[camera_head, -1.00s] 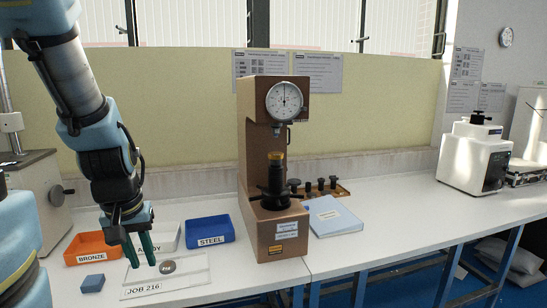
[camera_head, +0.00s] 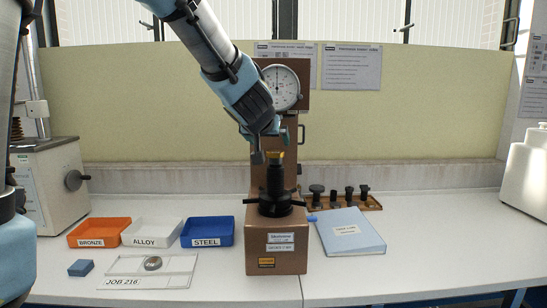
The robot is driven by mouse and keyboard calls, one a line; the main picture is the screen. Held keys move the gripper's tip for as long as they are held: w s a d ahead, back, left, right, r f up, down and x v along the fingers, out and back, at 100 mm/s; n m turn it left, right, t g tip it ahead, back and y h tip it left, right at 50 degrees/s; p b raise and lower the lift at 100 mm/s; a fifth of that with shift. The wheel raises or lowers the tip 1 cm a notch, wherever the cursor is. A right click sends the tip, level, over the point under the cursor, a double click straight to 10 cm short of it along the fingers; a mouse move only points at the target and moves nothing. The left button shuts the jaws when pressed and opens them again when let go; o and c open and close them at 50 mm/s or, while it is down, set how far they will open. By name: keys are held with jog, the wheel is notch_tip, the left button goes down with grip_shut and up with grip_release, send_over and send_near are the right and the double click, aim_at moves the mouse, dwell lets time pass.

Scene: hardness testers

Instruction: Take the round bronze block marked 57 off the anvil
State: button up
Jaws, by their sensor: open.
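The round bronze block (camera_head: 276,156) sits on top of the dark anvil (camera_head: 275,180) of the brown hardness tester (camera_head: 277,248). It looks like a small golden disc, and its marking cannot be read from here. My gripper (camera_head: 271,153) is open at the height of the block. One dark finger hangs at the block's left side. The other finger is partly hidden, and I cannot tell whether either touches the block. My arm covers part of the tester's head, just left of the dial (camera_head: 284,88).
Orange BRONZE (camera_head: 99,243), white ALLOY (camera_head: 151,243) and blue STEEL (camera_head: 207,242) bins stand left of the tester. In front, a JOB 216 tray (camera_head: 178,282) holds a grey disc (camera_head: 153,263). A blue block (camera_head: 81,268) lies beside it. A blue folder (camera_head: 346,232) lies right.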

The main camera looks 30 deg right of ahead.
aim_at(275, 151)
jog(key=shift+b+x, duration=0.7)
jog(key=shift+x, duration=4.2)
jog(key=shift+s+d, duration=0.1)
jog(key=shift+s, duration=0.05)
jog(key=shift+c, duration=0.4)
grip_shut()
